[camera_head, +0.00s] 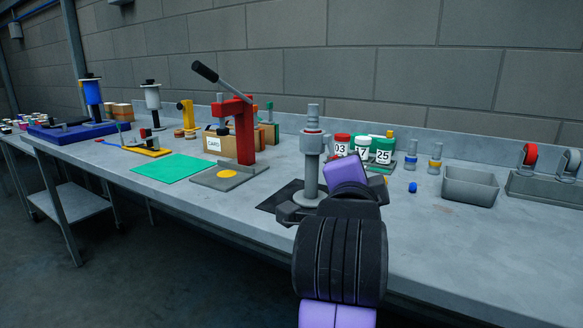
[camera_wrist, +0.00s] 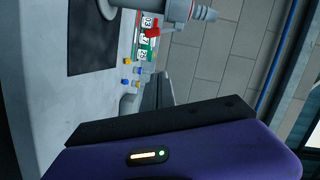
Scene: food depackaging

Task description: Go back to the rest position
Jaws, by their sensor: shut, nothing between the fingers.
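My gripper (camera_wrist: 157,80) shows in the wrist view as dark fingers pressed together, shut and empty. They stand out beyond my purple and black wrist housing and appear raised, with no object touching them. In the head view my black and purple arm reaches up from the bottom centre over the table's front edge; the fingertips are not clearly visible there. That tool stands just behind the arm in the head view and also shows at the top of the wrist view (camera_wrist: 178,10).
The long grey table (camera_head: 450,245) runs along a block wall. A red lever press (camera_head: 245,130) and green mat (camera_head: 173,168) are to the left. The right front tabletop is clear.

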